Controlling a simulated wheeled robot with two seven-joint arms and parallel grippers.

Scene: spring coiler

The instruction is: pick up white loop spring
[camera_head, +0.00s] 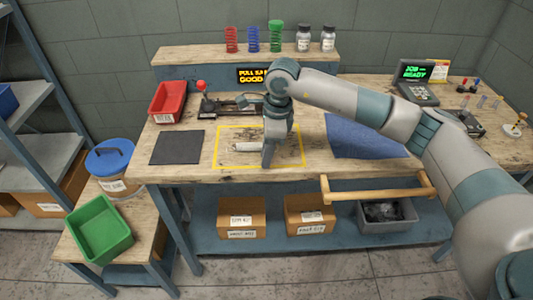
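My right gripper (268,158) points down over the yellow taped square (218,150) in the middle of the workbench. A small pale, elongated thing (247,147) shows just left of the fingers, at bench height. It may be the white loop spring or part of my gripper; it is too small to tell. The gripper is seen from behind its wrist, so the gap between its fingers is hidden. No other white spring shows clearly. My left gripper is not in view.
A dark mat (177,147) and red bin (168,101) lie left of the square, a blue cloth (366,137) right. A lever device (215,106) stands behind. Red (231,40), blue (253,40) and green (276,37) coils stand on the shelf beside two jars.

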